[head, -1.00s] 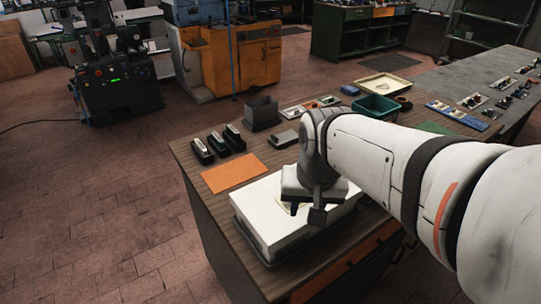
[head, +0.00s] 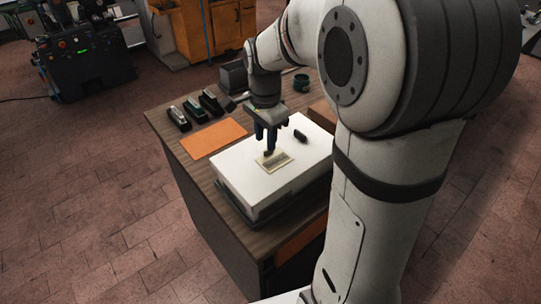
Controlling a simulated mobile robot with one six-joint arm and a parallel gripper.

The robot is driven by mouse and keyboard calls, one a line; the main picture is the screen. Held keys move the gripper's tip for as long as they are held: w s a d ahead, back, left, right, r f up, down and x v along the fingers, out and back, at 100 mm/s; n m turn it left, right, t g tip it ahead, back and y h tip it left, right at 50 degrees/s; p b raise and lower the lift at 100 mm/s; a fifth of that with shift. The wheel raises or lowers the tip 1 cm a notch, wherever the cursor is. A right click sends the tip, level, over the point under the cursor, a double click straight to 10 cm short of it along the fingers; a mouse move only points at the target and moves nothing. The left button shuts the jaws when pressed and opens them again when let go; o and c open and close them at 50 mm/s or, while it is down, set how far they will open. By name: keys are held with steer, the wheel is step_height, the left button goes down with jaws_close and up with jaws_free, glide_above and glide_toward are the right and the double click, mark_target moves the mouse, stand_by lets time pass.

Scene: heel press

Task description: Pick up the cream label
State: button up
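The cream label (head: 281,164) lies flat on top of a white box (head: 245,180), with a darker panel in its middle. My gripper (head: 269,146) points down just above the far left part of the label. A small dark shape at the label's upper edge may be a fingertip or its shadow. I cannot tell whether the fingers touch the label or how far apart they are.
A small black object (head: 300,136) lies on the box right of my gripper. An orange sheet (head: 214,138) and several staplers (head: 179,118) lie on the wooden bench (head: 168,128) to the left. A grey bin (head: 233,76) stands behind. My arm hides the bench's right side.

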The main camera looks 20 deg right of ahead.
mark_target(266, 151)
step_height(266, 151, down, 3)
steer(key=shift+s+f, duration=0.1)
steer(key=shift+f, duration=0.1)
jaws_close()
